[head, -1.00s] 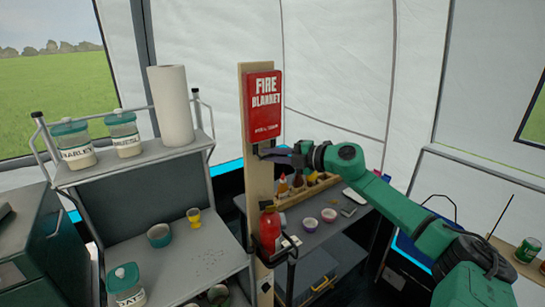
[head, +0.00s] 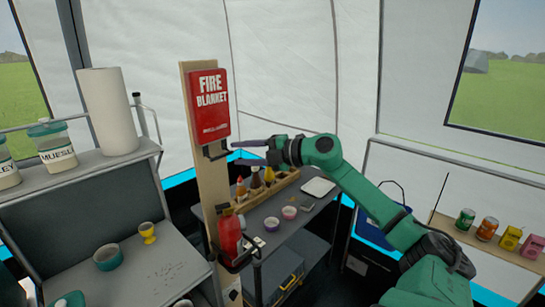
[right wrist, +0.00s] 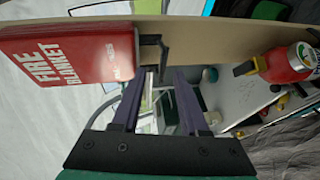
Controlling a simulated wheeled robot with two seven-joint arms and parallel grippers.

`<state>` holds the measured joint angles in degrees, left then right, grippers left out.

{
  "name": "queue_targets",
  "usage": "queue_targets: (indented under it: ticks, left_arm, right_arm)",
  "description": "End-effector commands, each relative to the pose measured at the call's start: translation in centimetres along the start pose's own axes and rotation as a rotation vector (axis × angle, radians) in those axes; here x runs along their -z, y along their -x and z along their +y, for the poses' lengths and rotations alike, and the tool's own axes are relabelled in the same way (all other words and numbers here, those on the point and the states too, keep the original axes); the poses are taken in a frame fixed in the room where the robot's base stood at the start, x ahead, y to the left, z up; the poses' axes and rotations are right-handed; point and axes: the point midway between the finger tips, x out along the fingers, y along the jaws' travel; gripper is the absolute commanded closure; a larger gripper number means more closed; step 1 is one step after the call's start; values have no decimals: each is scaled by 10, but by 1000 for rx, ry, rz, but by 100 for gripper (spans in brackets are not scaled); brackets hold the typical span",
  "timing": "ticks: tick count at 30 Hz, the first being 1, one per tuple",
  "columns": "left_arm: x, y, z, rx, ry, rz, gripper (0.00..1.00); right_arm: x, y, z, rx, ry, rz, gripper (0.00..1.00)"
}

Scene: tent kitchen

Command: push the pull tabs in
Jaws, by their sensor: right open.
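The red fire blanket case (head: 209,103) is fixed to an upright wooden board (head: 196,130). Black pull tabs (head: 216,151) hang below its lower edge, and I cannot clearly tell one from the other. In the right wrist view the case (right wrist: 75,55) lies to the left, with a black tab (right wrist: 162,52) sticking out beside it. My right gripper (head: 235,153) is open and empty, its fingers pointing left at the tabs, just right of them. In the right wrist view the tab is just beyond the open fingertips (right wrist: 160,80). My left gripper is not in view.
A red extinguisher (head: 229,232) hangs lower on the board. A shelf unit (head: 125,160) with jars and a paper roll (head: 107,112) stands left. Behind my right gripper is a low table (head: 265,232) with bottles and small bowls. Cans (head: 487,229) stand on a right shelf.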

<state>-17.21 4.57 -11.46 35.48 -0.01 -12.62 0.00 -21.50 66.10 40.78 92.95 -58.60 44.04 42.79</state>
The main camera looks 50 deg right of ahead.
Motion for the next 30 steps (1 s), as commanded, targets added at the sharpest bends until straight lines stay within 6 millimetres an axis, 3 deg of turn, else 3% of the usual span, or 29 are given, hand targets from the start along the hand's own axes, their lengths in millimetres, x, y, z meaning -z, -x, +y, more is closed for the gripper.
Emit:
queue_targets:
  ticks: [6, 10, 30]
  left_arm:
    - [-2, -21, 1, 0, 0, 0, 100]
    - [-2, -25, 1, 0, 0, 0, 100]
    - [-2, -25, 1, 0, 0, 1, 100]
  right_arm:
    - [-1, 57, -4, -4, -2, -3, 56]
    - [0, 78, -1, -4, -1, -1, 56]
    - [-5, 84, -3, -14, -20, -4, 56]
